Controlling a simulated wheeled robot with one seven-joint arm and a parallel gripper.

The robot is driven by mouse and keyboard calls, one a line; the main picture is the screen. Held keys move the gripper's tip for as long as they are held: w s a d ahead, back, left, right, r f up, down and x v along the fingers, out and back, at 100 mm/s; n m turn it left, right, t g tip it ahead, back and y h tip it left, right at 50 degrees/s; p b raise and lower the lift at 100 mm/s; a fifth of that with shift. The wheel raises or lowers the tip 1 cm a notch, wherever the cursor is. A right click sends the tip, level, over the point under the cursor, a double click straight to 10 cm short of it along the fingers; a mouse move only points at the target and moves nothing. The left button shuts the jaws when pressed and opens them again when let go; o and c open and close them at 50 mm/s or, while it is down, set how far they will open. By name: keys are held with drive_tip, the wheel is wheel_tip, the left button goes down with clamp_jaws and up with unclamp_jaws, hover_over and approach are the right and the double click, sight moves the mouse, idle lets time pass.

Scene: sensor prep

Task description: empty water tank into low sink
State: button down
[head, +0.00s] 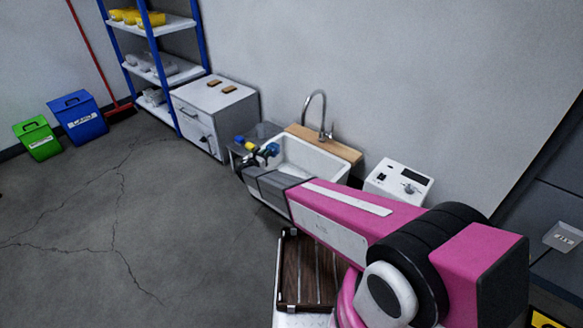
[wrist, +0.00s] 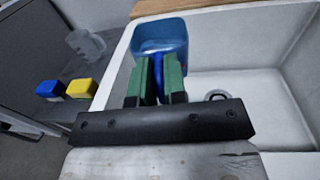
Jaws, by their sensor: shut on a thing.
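My gripper (wrist: 158,82) has its green fingers closed on the blue handle of a blue water tank (wrist: 160,36). The tank is beyond the fingertips, over the left rim of the white sink (wrist: 255,110) in the wrist view. I cannot tell its exact tilt or whether water is in it. In the head view the tank (head: 272,149) is a small blue patch by my gripper (head: 262,156), at the left side of the low sink (head: 315,158). My arm hides part of the sink's front. The sink drain (wrist: 217,95) shows right of the fingers.
A blue-capped item (wrist: 48,89), a yellow-capped item (wrist: 80,88) and a clear container (wrist: 86,43) stand left of the sink. A curved faucet (head: 318,108) rises behind it. A white cabinet (head: 216,110) stands left, a white device (head: 398,183) right. Floor at left is clear.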

drive_tip(key=shift+s+d+r+m, duration=0.3)
drive_tip(key=shift+s+d+m, duration=0.15)
drive_tip(key=shift+d+m, duration=0.35)
drive_tip(key=s+d+m, duration=0.1)
drive_tip(key=m, duration=0.1)
drive_tip(key=d+m, duration=0.1)
drive_tip(key=s+d+m, duration=0.1)
drive_tip(key=m, duration=0.1)
drive_tip(key=shift+s+d+m, duration=0.3)
drive_tip(key=shift+d, duration=0.1)
drive_tip(key=shift+s+d+f+m, duration=0.1)
drive_tip(key=shift+d+f+m, duration=0.05)
drive_tip(key=shift+f+m, duration=0.3)
drive_tip(key=shift+s+d+m, duration=0.15)
drive_tip(key=shift+d+m, duration=0.1)
drive_tip(key=shift+m, duration=0.6)
drive_tip(key=shift+d, duration=0.25)
